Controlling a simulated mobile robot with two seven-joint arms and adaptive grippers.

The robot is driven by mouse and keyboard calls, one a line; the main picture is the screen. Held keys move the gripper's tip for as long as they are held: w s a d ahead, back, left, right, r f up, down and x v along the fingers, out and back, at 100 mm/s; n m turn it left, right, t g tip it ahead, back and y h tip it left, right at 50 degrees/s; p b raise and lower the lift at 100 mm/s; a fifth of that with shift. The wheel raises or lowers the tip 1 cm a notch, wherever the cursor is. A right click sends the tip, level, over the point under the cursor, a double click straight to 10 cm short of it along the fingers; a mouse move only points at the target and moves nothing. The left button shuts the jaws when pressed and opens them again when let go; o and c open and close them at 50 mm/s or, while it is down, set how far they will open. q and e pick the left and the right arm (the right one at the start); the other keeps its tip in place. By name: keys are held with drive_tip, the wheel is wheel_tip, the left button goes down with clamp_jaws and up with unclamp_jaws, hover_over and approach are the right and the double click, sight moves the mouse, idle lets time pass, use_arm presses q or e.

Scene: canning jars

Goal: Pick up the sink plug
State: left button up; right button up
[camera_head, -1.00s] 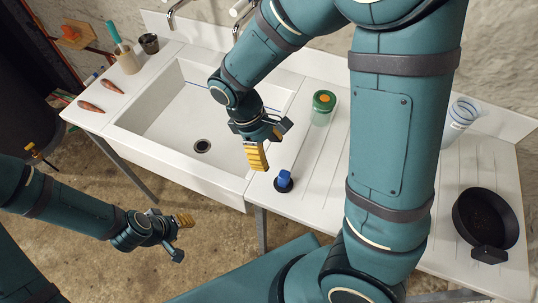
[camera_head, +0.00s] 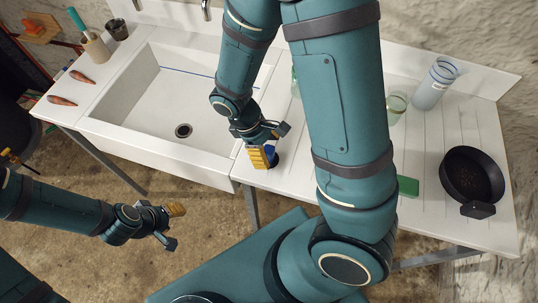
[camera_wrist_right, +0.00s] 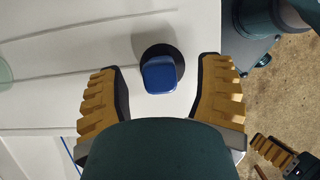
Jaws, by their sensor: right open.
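The sink plug, a black disc with a blue grip, stands on the white drainboard near its front edge, right of the sink. In the head view its blue grip (camera_head: 270,150) is partly hidden by my right gripper (camera_head: 261,158). In the right wrist view the plug (camera_wrist_right: 158,74) shows whole, between and slightly beyond the two yellow-padded fingers. The right gripper is open, with a gap on both sides of the blue grip. My left gripper (camera_head: 172,225) is open and empty over the floor, left of and in front of the counter.
The white sink (camera_head: 165,110) lies left of the plug. My right arm hides part of the drainboard.

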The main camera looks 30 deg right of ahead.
sight(274, 159)
drive_tip(key=shift+x, duration=1.55)
drive_tip(key=shift+o, duration=0.2)
clamp_jaws()
wheel_tip(274, 159, up, 10)
drive_tip(key=shift+r+p, duration=0.1)
drive_tip(key=shift+p, duration=1)
